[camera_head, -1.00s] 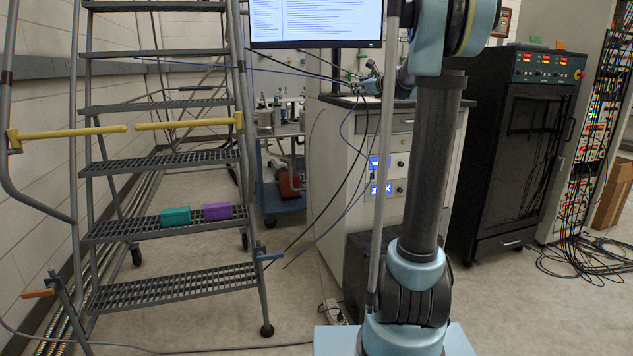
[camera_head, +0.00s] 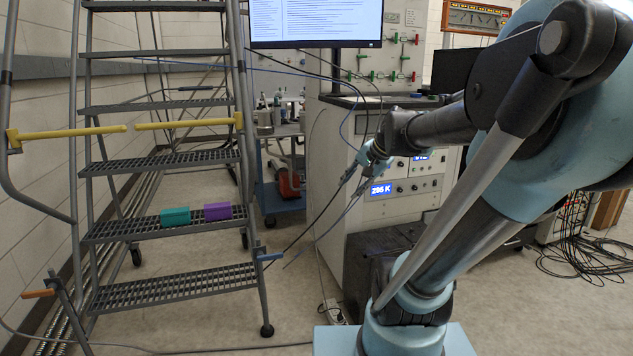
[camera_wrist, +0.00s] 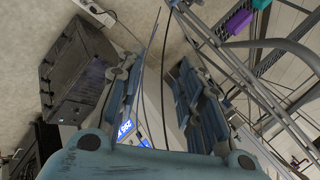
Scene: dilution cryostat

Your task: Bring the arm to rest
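My arm runs across the right side of the head view, its upper links now folded forward and large in front of the camera. My gripper (camera_head: 350,190) hangs in front of the grey cabinet with the lit "295 K" display (camera_head: 381,190), pointing down and to the left. In the wrist view its two fingers (camera_wrist: 160,62) stand apart with a gap between them, and nothing shows held. A cable passes behind the gap.
A rolling stair (camera_head: 165,225) stands at left, with a teal box (camera_head: 175,217) and a purple box (camera_head: 217,211) on one tread. A monitor (camera_head: 316,22) hangs at top. Loose cables (camera_head: 575,255) lie on the floor at right. Floor between stair and cabinet is mostly clear.

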